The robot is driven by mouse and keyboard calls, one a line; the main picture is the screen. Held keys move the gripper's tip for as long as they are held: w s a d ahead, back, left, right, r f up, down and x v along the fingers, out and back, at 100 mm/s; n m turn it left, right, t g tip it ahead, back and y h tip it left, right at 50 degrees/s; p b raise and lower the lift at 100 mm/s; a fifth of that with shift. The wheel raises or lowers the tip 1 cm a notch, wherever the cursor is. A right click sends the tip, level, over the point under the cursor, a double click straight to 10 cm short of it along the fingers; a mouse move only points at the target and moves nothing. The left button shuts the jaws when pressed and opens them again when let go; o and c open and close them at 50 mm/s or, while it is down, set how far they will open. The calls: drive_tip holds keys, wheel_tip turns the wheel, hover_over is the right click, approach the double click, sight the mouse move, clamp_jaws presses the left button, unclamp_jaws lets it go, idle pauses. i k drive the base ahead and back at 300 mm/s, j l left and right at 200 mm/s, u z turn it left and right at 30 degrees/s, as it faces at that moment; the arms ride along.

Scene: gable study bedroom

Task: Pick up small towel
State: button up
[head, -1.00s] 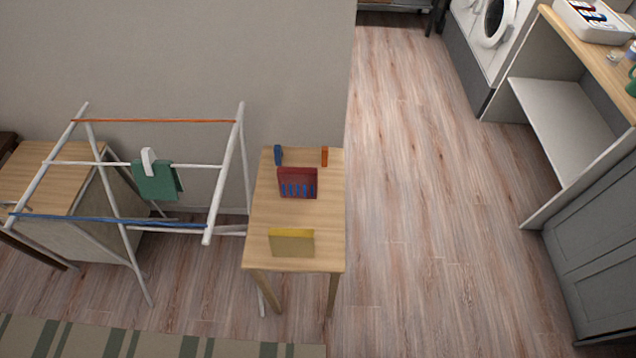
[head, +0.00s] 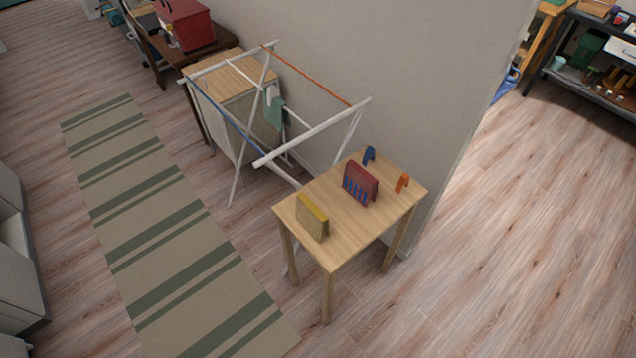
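A small green cloth (head: 275,113), which looks like the small towel, hangs on a middle bar of the white drying rack (head: 312,137). A white piece (head: 270,95), perhaps a clip or another cloth, sits at the bar beside it. The rack has a blue bar and an orange bar and stands against the wall. My gripper is not in view.
A small wooden table (head: 341,209) next to the rack holds a yellow block-like item (head: 312,216), a dark red item (head: 360,183) and small blue and orange pieces. A wooden-topped cabinet (head: 232,78) stands behind the rack. A striped rug (head: 165,225) lies on open floor.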

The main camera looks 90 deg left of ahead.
sight(359, 184)
drive_tip(key=i+j+u, duration=0.15)
drive_tip(key=u, duration=0.35)
drive_tip(key=i+u, duration=0.3)
drive_tip(key=u, duration=0.15)
drive_tip(key=i+u, duration=0.25)
drive_tip(key=u, duration=0.25)
drive_tip(key=i+l+u, duration=0.1)
drive_tip(key=i+u, duration=0.15)
drive_tip(key=u, duration=0.2)
drive_tip(key=i+l+u, duration=0.2)
drive_tip(key=u, duration=0.3)
drive_tip(key=i+l+u, duration=0.15)
drive_tip(key=u, duration=0.3)
drive_tip(key=i+u, duration=0.1)
drive_tip(key=u, duration=0.35)
drive_tip(key=i+l+u, duration=0.1)
drive_tip(key=u, duration=0.4)
drive_tip(key=i+l+u, duration=0.1)
drive_tip(key=u, duration=0.35)
drive_tip(key=i+l+u, duration=0.1)
drive_tip(key=u, duration=0.35)
drive_tip(key=l+u, duration=0.25)
drive_tip(key=u, duration=0.25)
drive_tip(key=i+l+u, duration=0.1)
drive_tip(key=u, duration=0.2)
drive_tip(key=i+l+u, duration=0.1)
drive_tip(key=l+u, duration=0.2)
